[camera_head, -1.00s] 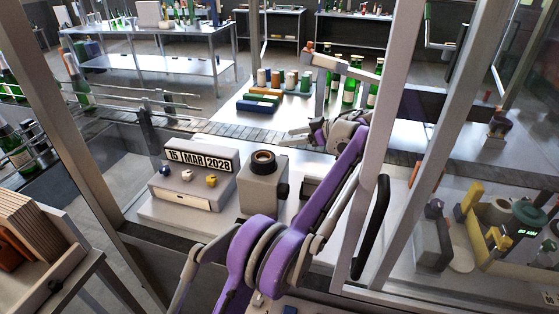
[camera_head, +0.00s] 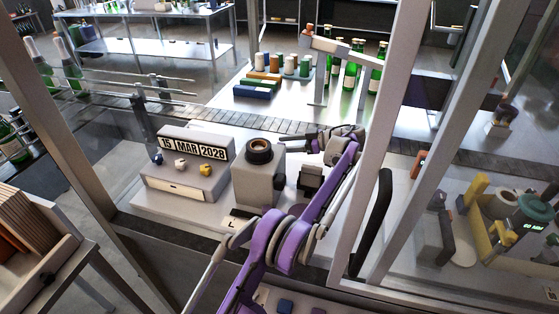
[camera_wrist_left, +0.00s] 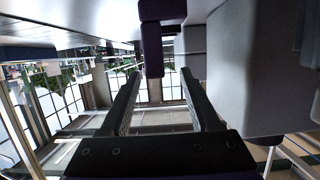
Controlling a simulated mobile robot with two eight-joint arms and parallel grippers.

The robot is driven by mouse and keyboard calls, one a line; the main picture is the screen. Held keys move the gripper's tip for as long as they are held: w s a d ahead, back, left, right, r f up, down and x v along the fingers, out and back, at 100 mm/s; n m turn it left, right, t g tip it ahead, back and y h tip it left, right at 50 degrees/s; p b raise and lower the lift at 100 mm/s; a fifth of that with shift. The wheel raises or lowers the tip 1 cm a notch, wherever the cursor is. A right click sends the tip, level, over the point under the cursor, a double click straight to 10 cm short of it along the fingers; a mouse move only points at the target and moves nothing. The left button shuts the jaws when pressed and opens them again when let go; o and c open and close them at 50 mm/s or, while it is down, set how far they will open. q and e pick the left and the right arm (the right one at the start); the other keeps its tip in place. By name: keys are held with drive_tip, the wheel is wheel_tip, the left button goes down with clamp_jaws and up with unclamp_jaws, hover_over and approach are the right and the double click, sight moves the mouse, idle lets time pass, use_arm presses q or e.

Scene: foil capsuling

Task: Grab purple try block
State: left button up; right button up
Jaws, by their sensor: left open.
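A dark purple block (camera_wrist_left: 152,45) shows in the left wrist view, upright against the pale surface at the top of that picture. It lies ahead of my left gripper (camera_wrist_left: 158,78), roughly between the lines of its two black fingers. The fingers are wide apart, with nothing held between them. My right gripper is not in view.
A grey date-display box (camera_head: 188,165) and the grey machine (camera_head: 258,180) stand left of my arm. A large grey body (camera_wrist_left: 245,70) is close on the right in the wrist view. A door frame with a black handle (camera_head: 374,225) stands right of the arm.

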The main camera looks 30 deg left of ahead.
use_arm(q)
drive_tip(key=x, duration=0.4)
drive_tip(key=shift+w+a+f, duration=0.15)
drive_tip(key=shift+w+f, duration=0.1)
drive_tip(key=shift+f, duration=0.1)
drive_tip(key=shift+s+a, duration=0.1)
drive_tip(key=shift+a, duration=0.2)
drive_tip(key=shift+d, duration=0.1)
clamp_jaws()
